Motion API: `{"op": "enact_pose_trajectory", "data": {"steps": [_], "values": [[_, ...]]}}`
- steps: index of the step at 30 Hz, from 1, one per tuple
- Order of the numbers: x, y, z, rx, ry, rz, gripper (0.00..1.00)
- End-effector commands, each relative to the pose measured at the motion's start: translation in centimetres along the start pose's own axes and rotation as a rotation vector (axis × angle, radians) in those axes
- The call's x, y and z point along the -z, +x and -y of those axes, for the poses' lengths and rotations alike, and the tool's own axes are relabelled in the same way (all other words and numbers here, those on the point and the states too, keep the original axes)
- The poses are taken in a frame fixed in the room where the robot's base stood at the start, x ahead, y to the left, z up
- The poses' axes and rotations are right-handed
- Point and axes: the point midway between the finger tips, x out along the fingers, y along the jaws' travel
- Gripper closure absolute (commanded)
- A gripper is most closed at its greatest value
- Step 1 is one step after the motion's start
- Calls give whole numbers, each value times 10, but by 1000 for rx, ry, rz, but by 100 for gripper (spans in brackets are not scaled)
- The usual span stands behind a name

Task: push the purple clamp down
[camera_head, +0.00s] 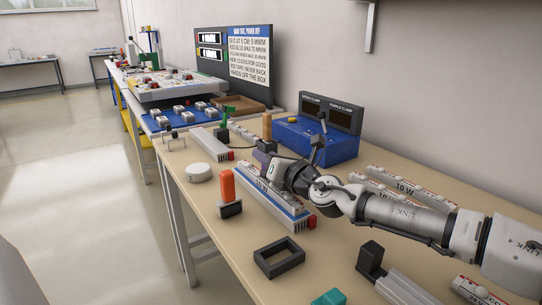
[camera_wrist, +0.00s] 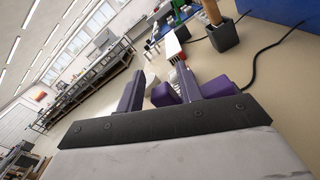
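The purple clamp (camera_head: 263,155) is partly hidden behind my gripper in the head view, at the far end of a light bar (camera_head: 262,196) with a blue and white body and a red end. In the wrist view, purple clamp parts (camera_wrist: 163,94) show between my two dark purple fingers. My gripper (camera_wrist: 175,90) has its fingers spread apart, one on each side of these parts. I cannot tell whether either finger touches the clamp. In the head view the fingertips are mostly hidden by my wrist.
An orange-handled block (camera_head: 228,193), a white disc (camera_head: 199,173) and a dark open frame (camera_head: 279,257) stand at the front. A green clamp (camera_head: 225,117) is farther back. A cable (camera_wrist: 272,45) crosses the table.

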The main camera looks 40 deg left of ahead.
Motion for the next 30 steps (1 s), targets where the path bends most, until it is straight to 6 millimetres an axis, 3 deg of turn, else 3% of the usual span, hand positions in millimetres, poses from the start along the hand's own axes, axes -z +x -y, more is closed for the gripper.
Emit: {"op": "enact_pose_trajectory", "data": {"steps": [10, 14, 30], "values": [[-4, -1, 2, 5, -4, 9, 56], [-5, -10, 3, 7, -4, 11, 56], [-2, -112, 2, 7, -3, 10, 56]]}}
